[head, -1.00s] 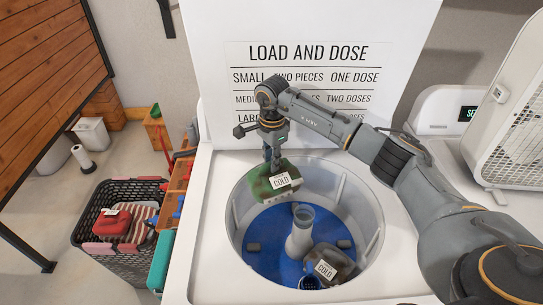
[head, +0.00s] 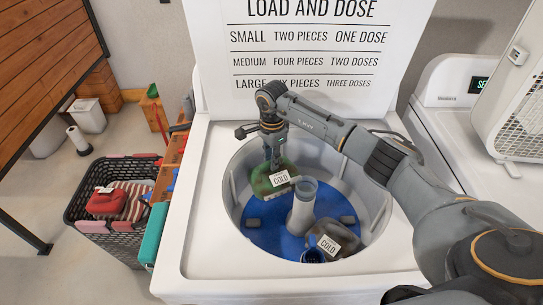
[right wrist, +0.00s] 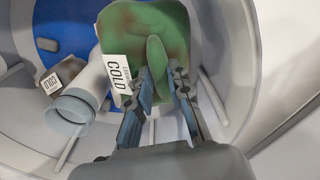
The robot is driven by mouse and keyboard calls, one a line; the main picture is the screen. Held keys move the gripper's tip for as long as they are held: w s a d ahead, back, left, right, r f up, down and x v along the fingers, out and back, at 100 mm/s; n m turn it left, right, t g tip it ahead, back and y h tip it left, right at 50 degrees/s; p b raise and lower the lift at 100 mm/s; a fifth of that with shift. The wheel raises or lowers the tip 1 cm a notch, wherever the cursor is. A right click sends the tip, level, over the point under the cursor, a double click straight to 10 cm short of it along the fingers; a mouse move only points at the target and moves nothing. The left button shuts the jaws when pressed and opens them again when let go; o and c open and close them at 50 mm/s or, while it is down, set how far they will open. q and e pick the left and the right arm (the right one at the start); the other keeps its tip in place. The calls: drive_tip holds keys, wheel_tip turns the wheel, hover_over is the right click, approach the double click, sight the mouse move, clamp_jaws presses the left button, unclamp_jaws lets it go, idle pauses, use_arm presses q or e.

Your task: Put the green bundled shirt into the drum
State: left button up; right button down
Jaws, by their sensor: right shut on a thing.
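The green bundled shirt (head: 266,179), with brownish patches and a white COLD tag, is inside the mouth of the drum (head: 234,190), at its back left. My right gripper (head: 271,163) is shut on it from above. In the right wrist view the fingers (right wrist: 160,90) pinch a raised fold of the shirt (right wrist: 170,28). Whether the shirt touches the drum floor cannot be told. The drum has a blue bottom and a pale central post (head: 303,208). A dark grey-brown bundle (head: 338,236) with a COLD tag lies at the front right of the drum.
The washer's raised lid (head: 310,60) carries a dosing sign behind the opening. A black basket (head: 122,165) with red and striped laundry stands on the floor at left. A teal box (head: 152,235) is by the washer's left side. A second machine (head: 452,90) stands at right.

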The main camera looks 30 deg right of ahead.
use_arm(q)
wheel_tip(320, 180, down, 8)
drive_tip(key=b, duration=0.7)
drive_tip(key=shift+w, duration=0.15)
use_arm(e)
drive_tip(key=shift+f, duration=4.65)
use_arm(q)
drive_tip(key=shift+r, duration=0.1)
use_arm(e)
drive_tip(key=c, duration=1.2)
unclamp_jaws()
drive_tip(key=shift+o, duration=0.2)
wheel_tip(320, 180, up, 11)
drive_tip(key=p, duration=0.6)
use_arm(q)
wheel_tip(320, 180, up, 15)
drive_tip(key=p, duration=0.8)
drive_tip(key=shift+p, duration=0.35)
use_arm(e)
wheel_tip(320, 180, up, 15)
